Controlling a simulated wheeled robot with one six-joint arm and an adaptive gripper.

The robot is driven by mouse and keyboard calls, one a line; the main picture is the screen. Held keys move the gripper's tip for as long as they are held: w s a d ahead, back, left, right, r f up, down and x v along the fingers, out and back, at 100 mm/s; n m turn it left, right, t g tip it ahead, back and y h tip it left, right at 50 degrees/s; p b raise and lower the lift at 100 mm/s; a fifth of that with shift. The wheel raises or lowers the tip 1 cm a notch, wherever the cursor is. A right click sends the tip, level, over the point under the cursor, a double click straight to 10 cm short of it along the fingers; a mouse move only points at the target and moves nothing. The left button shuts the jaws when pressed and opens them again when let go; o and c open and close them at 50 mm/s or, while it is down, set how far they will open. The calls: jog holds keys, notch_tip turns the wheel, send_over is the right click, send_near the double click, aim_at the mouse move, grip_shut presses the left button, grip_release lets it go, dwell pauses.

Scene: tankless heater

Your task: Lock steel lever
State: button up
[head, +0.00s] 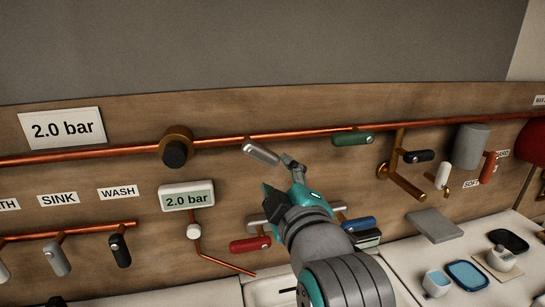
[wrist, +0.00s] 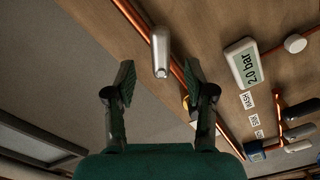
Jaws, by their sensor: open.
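The steel lever (head: 262,152) is a smooth silvery-grey handle on the long copper pipe. In the head view it slants down to the right below the pipe. In the wrist view the steel lever (wrist: 160,52) points toward me, its near end roughly between the two fingertips. My gripper (head: 279,178) is open and just below and right of the lever. In the wrist view my gripper (wrist: 160,76) has its fingers spread on either side of the lever's near end, with visible gaps. Nothing is held, and I see no clear contact.
A green lever (head: 352,138) sits further right on the same pipe. A round brass fitting with a black knob (head: 175,153) is to the left. A 2.0 bar display (head: 187,197) and a red lever (head: 250,244) are below. A sink counter (head: 405,270) runs along the bottom right.

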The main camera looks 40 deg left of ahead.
aim_at(270, 161)
jog(key=x, duration=0.8)
jog(key=shift+w+a, duration=0.3)
grip_shut()
